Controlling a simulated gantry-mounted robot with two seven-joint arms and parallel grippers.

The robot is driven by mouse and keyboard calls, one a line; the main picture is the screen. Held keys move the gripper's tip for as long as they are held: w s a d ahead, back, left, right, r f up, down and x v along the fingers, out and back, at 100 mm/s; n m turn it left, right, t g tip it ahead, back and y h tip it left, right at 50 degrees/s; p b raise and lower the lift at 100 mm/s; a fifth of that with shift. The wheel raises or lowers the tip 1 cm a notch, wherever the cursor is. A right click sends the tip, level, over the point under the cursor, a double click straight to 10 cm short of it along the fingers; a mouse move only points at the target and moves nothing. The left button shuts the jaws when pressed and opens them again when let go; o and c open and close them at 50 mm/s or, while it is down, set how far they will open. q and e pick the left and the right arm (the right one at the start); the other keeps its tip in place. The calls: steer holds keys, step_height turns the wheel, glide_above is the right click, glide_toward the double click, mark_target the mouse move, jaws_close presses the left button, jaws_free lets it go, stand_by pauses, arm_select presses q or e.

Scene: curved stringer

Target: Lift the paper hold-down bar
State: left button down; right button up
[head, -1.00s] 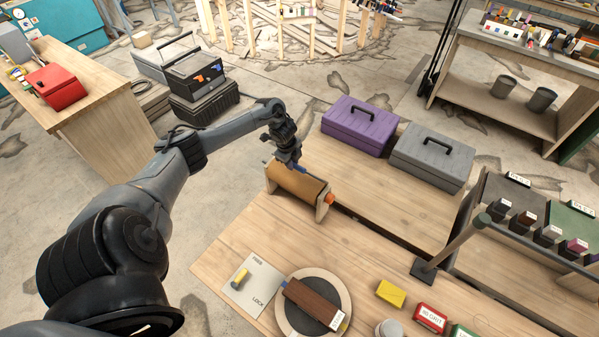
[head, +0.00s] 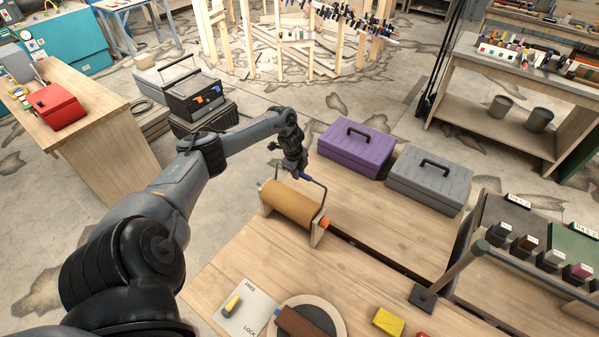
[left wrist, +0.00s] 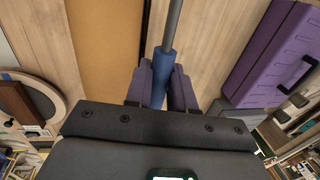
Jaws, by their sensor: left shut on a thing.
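The paper roll (head: 290,204) is a brown cylinder between two wooden end plates on the wooden table. The hold-down bar (head: 324,194) is a thin dark rod that stands up above the roll, bent down at its right end. My left gripper (head: 300,175) is above the roll, shut on the bar's blue grip. In the left wrist view, the blue grip (left wrist: 161,72) sits between the two fingers, with the grey rod (left wrist: 174,22) running on from it. The brown roll (left wrist: 106,45) lies to the left there. My right gripper is not in view.
A purple toolbox (head: 354,149) and a grey toolbox (head: 429,181) stand behind and right of the roll. An orange piece (head: 324,223) is at the roll stand's right end. A FREE/LOCK plate (head: 243,310) and a round disc (head: 335,315) lie in front.

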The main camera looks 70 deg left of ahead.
arm_select(q)
steer(key=shift+w+a+f, duration=0.1)
steer(key=shift+w+a, duration=0.2)
steer(key=shift+w, duration=0.05)
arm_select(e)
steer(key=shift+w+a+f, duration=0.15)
arm_select(q)
steer(key=shift+f, duration=0.2)
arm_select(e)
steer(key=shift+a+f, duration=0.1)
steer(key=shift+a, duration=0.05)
arm_select(q)
steer(key=c, duration=1.3)
jaws_free()
steer(key=shift+w+a, duration=0.1)
steer(key=shift+w, duration=0.05)
steer(key=o, duration=0.3)
steer(key=shift+w+a+r, duration=0.15)
steer(key=shift+w+r, duration=0.1)
steer(key=shift+w, duration=0.1)
steer(key=shift+o, duration=0.2)
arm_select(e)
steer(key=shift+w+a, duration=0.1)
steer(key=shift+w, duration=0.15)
arm_select(q)
steer(key=shift+r, duration=0.1)
